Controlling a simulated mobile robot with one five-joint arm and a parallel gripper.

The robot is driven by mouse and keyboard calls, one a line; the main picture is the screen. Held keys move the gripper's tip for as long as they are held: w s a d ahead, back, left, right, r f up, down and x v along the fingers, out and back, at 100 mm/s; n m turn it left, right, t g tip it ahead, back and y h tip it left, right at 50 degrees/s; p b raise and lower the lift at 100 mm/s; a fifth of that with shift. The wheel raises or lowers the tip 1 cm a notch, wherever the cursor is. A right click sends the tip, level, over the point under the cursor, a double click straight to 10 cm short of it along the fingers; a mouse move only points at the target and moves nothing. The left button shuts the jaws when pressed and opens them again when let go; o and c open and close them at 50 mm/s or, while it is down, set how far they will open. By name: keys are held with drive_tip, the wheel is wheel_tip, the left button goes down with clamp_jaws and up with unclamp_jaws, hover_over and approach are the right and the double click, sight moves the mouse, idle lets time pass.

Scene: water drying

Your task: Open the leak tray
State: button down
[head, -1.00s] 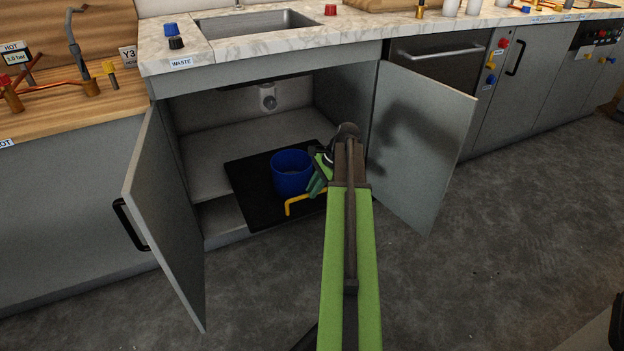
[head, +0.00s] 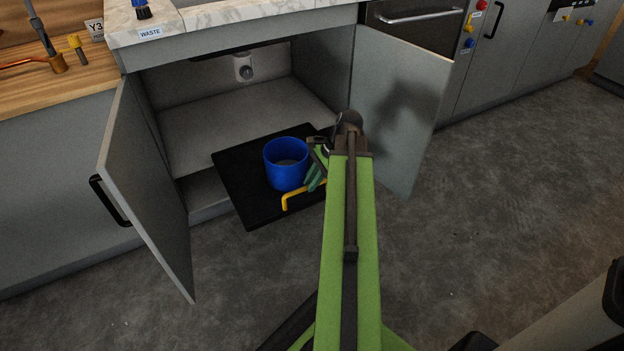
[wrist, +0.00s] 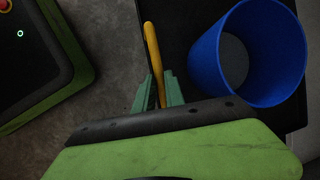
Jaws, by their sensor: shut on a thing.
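The leak tray (head: 240,195) is a flat black tray in the open cabinet under the sink, and its front part sticks out past the cabinet. A yellow handle (head: 291,197) is at its front edge; it also shows in the wrist view (wrist: 152,50). My gripper (head: 317,175) is at the handle's right part, with green fingers on either side of it. In the wrist view my gripper (wrist: 158,92) is shut on the yellow handle. A blue bucket (head: 287,165) stands upright on the tray beside my gripper. My arm hides the tray's right side.
The left cabinet door (head: 145,185) and right cabinet door (head: 400,105) both stand open, flanking the tray. A drain fitting (head: 243,68) is on the cabinet's back wall. The grey floor (head: 240,290) in front is clear.

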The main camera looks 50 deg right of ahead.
drive_tip(key=shift+d, duration=0.1)
drive_tip(key=c, duration=1.4)
unclamp_jaws()
drive_tip(key=p+v, duration=1.5)
drive_tip(key=v, duration=0.2)
drive_tip(key=shift+r+p, duration=0.2)
drive_tip(key=shift+p, duration=0.15)
